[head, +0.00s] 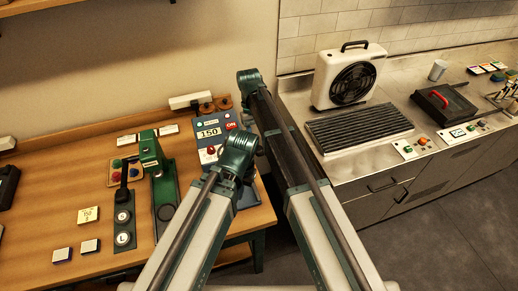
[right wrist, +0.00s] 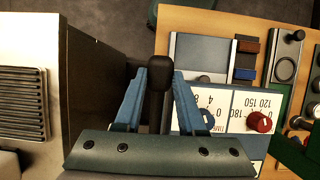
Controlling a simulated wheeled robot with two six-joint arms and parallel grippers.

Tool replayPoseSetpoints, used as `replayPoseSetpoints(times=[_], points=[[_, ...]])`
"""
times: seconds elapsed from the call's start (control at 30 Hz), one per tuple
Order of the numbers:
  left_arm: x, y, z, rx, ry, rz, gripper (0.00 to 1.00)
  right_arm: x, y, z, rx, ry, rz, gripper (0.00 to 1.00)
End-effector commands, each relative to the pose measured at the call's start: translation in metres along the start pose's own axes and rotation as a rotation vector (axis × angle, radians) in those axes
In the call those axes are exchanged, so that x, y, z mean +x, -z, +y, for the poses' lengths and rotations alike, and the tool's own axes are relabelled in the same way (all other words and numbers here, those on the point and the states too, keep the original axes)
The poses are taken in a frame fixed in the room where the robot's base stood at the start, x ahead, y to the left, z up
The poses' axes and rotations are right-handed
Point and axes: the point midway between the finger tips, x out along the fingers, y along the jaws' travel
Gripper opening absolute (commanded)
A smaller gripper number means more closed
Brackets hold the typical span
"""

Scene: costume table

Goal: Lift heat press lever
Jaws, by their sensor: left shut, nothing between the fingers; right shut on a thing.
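The heat press (head: 209,133) is a blue-grey machine with a 150 display and a red ON switch, at the right end of the wooden table in the head view. The right wrist view shows its dial panel (right wrist: 240,112) with a red knob. My right gripper (right wrist: 160,88) has its blue fingers on either side of the black lever handle (right wrist: 160,106) and is shut on it. My left gripper (head: 240,147) is shut and empty, in front of the press in the head view; its fingertips are hard to make out. The arms hide part of the press.
A green hand press (head: 152,160) and a dark strip with round buttons (head: 124,217) stand left of the heat press. A fan unit (head: 348,76) and a ribbed grill (head: 358,128) sit on the steel counter (head: 402,158) at right. A gap separates table and counter.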

Motion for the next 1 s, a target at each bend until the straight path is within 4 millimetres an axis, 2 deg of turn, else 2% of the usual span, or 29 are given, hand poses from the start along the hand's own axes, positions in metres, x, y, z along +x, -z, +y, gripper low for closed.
replayPoseSetpoints(times=[0.03,0.1,0.33,1.0], points=[[-0.009,-0.001,-0.001,-0.001,0.0,0.0,0.0,-0.01,-0.001,0.0,0.0,-0.001,-0.005,0.0],[-0.015,-0.001,-0.001,-0.002,-0.001,0.0,0.0,-0.016,-0.001,0.0,0.0,-0.001,-0.004,0.0],[-0.025,-0.002,-0.002,-0.005,-0.001,0.0,0.0,-0.029,0.003,0.0,0.0,-0.001,-0.001,0.0],[-0.03,-0.002,-0.003,-0.006,-0.001,0.0,0.0,-0.036,0.008,0.001,0.001,-0.001,0.004,0.0]])
